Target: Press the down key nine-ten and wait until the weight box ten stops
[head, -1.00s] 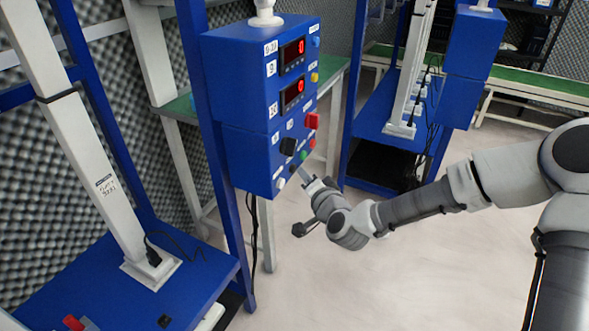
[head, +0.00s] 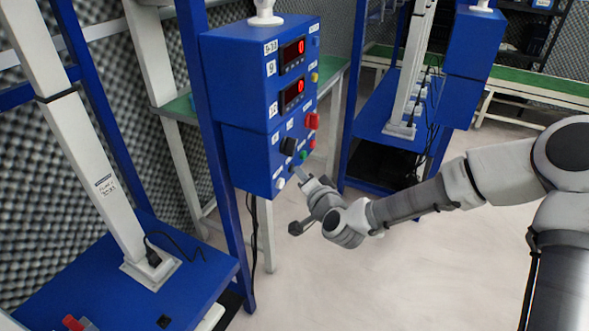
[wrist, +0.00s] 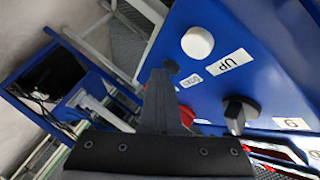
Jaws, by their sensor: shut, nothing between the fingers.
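The blue control box (head: 238,91) hangs on a blue post, with two red displays that each read 0. In the wrist view a white key (wrist: 197,42) has a label reading UP beside it. A dark round key (wrist: 171,66) lies right at my fingertips; its label is too small to read, so I cannot tell for sure that it is the down key nine-ten. My gripper (wrist: 158,80) is shut and empty, its tip at the lower face of the box, also in the head view (head: 297,172). I cannot tell whether it touches the key. I cannot identify weight box ten.
A black knob (wrist: 238,112) sticks out beside the keys, and a red switch (head: 312,120) sits higher on the box. A white column (head: 80,130) stands on a blue base at left. The pale floor below my arm is clear.

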